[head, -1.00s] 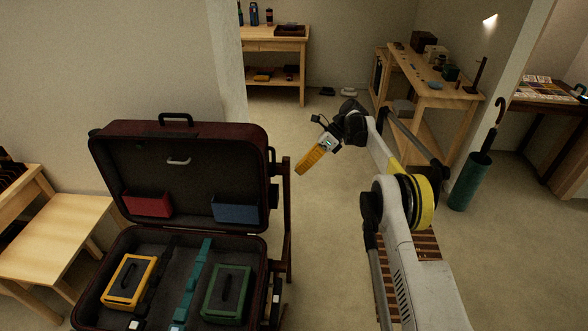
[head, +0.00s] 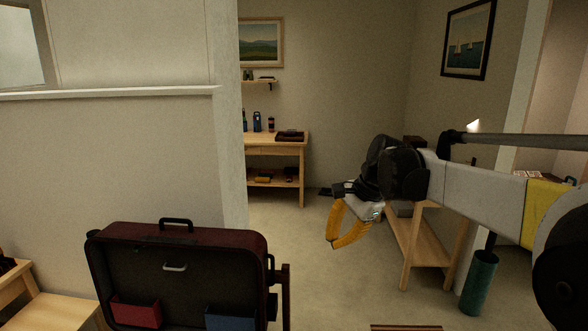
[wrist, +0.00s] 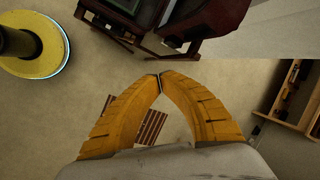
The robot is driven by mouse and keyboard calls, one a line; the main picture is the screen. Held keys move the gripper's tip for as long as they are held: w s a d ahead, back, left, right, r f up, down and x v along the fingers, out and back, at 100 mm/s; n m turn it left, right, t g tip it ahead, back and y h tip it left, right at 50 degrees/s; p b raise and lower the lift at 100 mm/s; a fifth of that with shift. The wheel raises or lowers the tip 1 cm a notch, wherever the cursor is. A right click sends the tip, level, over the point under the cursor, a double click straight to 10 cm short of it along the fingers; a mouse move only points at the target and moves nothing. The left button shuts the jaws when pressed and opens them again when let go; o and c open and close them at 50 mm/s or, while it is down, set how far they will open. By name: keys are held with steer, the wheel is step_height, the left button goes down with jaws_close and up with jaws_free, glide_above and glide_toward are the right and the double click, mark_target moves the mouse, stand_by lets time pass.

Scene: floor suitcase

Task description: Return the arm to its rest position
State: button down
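My gripper (head: 333,244) has yellow fingers and hangs in free air to the right of the open suitcase (head: 190,270) in the head view. In the wrist view my gripper (wrist: 160,76) has its two fingertips meeting, with nothing between them. My arm stretches in from the right edge of the head view, raised, with its wrist bent down. The suitcase lid stands upright; its lower half is below the head view's edge. Part of the suitcase also shows at the top of the wrist view (wrist: 128,8).
A wooden workbench (head: 275,140) stands at the back. A wooden table (head: 412,245) stands behind my arm, with a green umbrella stand (head: 479,283) to its right. A low wooden table (head: 45,312) is left of the suitcase. A slatted mat (wrist: 150,128) lies on the floor below my gripper.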

steer(key=s+d+n+t+h, duration=0.1)
steer(key=s+d+n, duration=0.15)
steer(key=s, duration=0.55)
steer(key=s+d+n+t+h, duration=0.1)
steer(key=s+d+n, duration=0.15)
steer(key=s, duration=0.45)
steer(key=s+d+f+n+t+h, duration=0.1)
steer(key=s+d+f+n, duration=0.1)
steer(key=s, duration=0.4)
steer(key=s+d+f+n+t+h, duration=0.1)
steer(key=s+f+n, duration=0.3)
steer(key=s, duration=0.3)
steer(key=shift+d+t, duration=0.4)
